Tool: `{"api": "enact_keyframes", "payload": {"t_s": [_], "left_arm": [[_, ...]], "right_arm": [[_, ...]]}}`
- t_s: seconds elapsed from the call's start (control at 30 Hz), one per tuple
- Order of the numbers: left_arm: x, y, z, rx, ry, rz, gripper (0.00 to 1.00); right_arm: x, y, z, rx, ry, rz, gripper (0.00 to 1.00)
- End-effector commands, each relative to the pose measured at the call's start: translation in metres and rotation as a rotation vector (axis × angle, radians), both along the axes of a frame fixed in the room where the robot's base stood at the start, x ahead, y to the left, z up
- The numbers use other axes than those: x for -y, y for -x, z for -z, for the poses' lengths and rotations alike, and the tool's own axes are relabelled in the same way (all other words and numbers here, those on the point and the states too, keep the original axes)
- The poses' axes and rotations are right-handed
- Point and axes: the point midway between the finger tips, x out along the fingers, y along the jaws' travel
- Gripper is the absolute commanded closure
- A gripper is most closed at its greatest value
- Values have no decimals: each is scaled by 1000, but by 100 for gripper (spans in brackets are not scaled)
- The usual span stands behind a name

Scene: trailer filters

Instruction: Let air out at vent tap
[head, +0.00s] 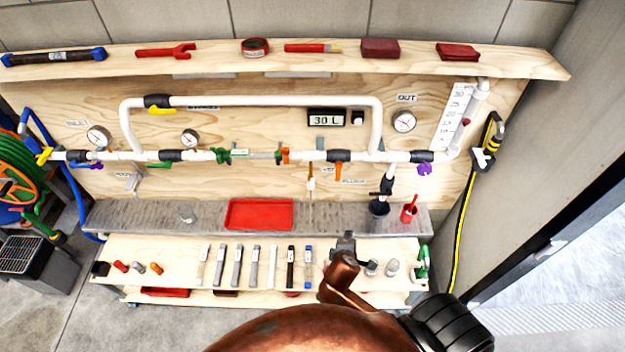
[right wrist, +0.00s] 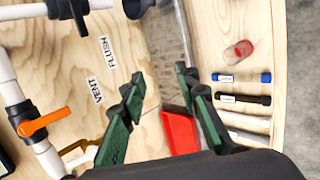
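The vent tap (head: 310,183) is a small brass fitting with a thin pipe, hanging below the white main pipe in the head view. In the right wrist view, the brass piece (right wrist: 80,147) is at lower left, near the VENT label (right wrist: 96,90). My right gripper (right wrist: 162,82) has green fingers spread apart with nothing between them. It is out in front of the board, to the right of the tap in the wrist view, not touching it. In the head view my copper arm hides most of this gripper. My left gripper is not in view.
An orange-handled valve (right wrist: 45,122) is close to the tap. Several cartridges (head: 272,267) lie on the shelf below.

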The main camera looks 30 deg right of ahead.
Motion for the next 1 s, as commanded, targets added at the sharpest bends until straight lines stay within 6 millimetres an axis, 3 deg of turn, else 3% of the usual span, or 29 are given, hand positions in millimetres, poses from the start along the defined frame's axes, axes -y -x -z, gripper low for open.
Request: {"api": "enact_keyframes", "payload": {"t_s": [0.17, 0.3, 0.43, 0.6, 1.0], "left_arm": [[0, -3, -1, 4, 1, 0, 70], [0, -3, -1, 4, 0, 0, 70], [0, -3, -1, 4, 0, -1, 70], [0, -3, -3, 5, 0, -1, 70], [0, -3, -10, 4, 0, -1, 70]], "right_arm": [[-6, -72, -43, -49, 483, -310, 71], [-27, -125, -82, -115, 944, -535, 71], [-47, -149, -102, -164, 1223, -638, 71], [-51, -164, -110, -187, 1337, -674, 71], [-21, -213, -111, -186, 1333, -672, 71]]}}
